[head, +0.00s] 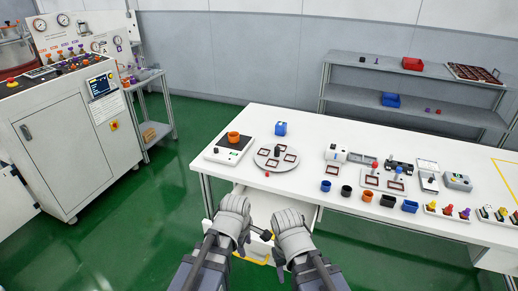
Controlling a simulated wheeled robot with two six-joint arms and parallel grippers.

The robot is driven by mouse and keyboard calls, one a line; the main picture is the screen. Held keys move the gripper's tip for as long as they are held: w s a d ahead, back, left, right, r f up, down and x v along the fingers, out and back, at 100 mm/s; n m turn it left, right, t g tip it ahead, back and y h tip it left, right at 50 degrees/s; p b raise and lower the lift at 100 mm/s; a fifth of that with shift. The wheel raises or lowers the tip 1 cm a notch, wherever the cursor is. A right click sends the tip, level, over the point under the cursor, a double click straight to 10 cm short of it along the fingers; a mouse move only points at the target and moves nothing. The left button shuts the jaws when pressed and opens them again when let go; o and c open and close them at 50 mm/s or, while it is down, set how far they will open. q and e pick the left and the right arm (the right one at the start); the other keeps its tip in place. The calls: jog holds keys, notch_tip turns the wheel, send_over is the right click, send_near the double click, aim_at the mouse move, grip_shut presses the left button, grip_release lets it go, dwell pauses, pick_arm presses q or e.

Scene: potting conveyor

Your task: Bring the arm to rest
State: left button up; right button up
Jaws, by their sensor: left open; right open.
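My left gripper (235,207) and my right gripper (289,220) show side by side at the bottom centre, at the front of the white table (310,125). Both are open, and I see nothing held in either. Their arms come up from the bottom edge. A white open drawer or shelf (306,213) shows behind and between them, below the table top. A small dark part and a yellow bar show between the grippers; I cannot tell what they belong to.
A grey cabinet (65,150) stands at the left. Green floor (130,235) is clear between cabinet and table.

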pick_arm(q)
jog(key=s+d+r+m+g+y+p, duration=0.1)
jog(key=s+m, duration=0.7)
jog(key=m, duration=1)
jog(key=shift+s+d+r+g+y+p, duration=0.2)
jog(key=shift+d+r+g+y+p, duration=0.2)
jog(key=shift+r+g+p, duration=0.25)
pick_arm(e)
notch_tip(320, 180, up, 2)
jog(key=shift+r, duration=0.2)
pick_arm(q)
jog(key=shift+w+a, duration=0.1)
pick_arm(e)
jog(key=shift+w, duration=0.1)
